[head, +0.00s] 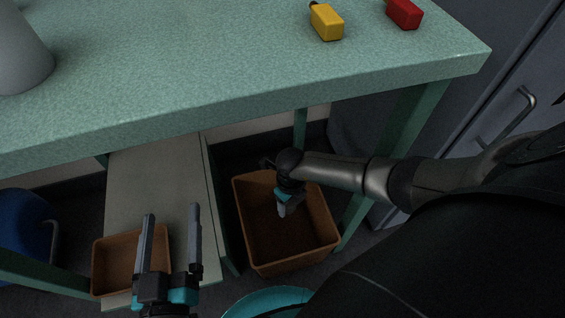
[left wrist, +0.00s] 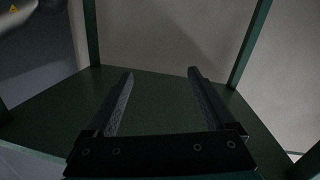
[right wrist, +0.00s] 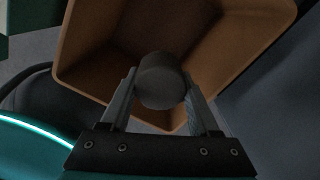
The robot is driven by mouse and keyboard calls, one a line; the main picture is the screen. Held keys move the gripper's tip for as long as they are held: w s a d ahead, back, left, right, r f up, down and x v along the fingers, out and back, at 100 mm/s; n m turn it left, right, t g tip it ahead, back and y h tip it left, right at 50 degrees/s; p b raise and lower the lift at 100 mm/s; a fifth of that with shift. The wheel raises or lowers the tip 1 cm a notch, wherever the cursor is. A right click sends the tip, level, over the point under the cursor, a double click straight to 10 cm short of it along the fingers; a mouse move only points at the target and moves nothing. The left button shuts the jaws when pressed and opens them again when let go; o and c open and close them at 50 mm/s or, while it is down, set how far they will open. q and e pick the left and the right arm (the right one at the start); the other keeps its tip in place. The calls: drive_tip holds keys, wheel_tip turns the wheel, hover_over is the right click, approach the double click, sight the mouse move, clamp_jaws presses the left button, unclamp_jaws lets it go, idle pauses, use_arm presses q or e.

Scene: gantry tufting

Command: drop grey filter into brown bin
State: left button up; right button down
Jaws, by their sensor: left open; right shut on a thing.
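The grey filter (right wrist: 160,80) is a dark grey, rounded piece between the fingers of my right gripper (right wrist: 162,95) in the right wrist view. The brown bin (head: 310,240) stands on the floor beside the table's shelf. In the head view my right gripper (head: 283,205) points down over the bin's opening, and the filter is hard to make out there. The right wrist view shows the bin's inside (right wrist: 225,50) beyond the filter. My left gripper (head: 172,235) is open and empty at lower left, and it also shows open in the left wrist view (left wrist: 160,80).
A smaller brown tray (head: 112,265) sits on the low shelf (head: 150,190). The green table (head: 230,70) above carries a yellow block (head: 327,24), a red block (head: 405,13) and a grey container (head: 20,55). A table leg (head: 385,150) stands right of the bin.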

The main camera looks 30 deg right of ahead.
drive_tip(key=shift+c, duration=0.2)
unclamp_jaws()
drive_tip(key=shift+r, duration=0.2)
